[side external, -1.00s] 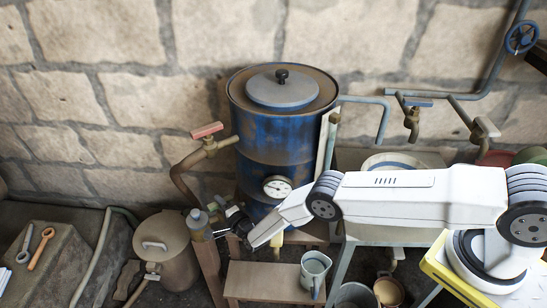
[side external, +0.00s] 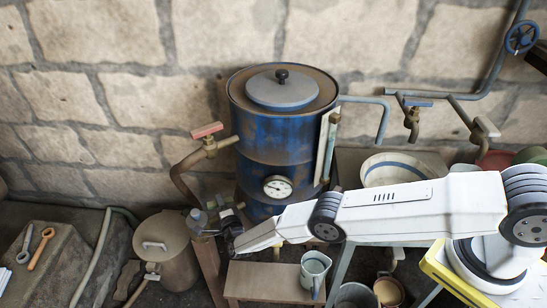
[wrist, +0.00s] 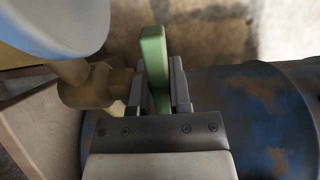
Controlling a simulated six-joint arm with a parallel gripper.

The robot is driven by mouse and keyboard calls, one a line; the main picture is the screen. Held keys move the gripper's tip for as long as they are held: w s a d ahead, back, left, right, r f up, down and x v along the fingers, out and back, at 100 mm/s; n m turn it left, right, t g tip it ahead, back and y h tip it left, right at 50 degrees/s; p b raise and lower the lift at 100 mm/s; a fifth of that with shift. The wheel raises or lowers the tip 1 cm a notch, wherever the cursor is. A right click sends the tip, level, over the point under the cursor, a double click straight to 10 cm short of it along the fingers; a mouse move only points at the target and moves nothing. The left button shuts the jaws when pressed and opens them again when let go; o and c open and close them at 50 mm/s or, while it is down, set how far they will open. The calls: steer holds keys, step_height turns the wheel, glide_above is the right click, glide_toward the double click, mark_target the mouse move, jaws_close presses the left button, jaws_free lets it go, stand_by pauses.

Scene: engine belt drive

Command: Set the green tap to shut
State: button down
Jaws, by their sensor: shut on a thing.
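The green tap's handle (wrist: 154,48) stands between the fingers of my gripper (wrist: 160,66) in the wrist view, and the gripper is shut on it. The tap's brass body (wrist: 98,86) is just left of the handle there. In the side view my gripper (side external: 229,229) is at the lower left of the blue drum (side external: 275,140), by its foot. The green handle is mostly hidden there by the gripper, so its angle is hard to tell from that side.
A tap with a red handle (side external: 207,130) sits higher on the drum's left. A grey jug (side external: 314,270) stands on the low bench (side external: 262,277) below my arm. A lidded pot (side external: 166,255) is further left.

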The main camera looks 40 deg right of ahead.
steer(key=shift+r, duration=0.1)
steer(key=c, duration=0.6)
jaws_free()
steer(key=shift+o, duration=0.2)
steer(key=shift+s+a, duration=0.1)
steer(key=shift+s, duration=0.1)
steer(key=v, duration=0.7)
steer(key=shift+s, duration=0.2)
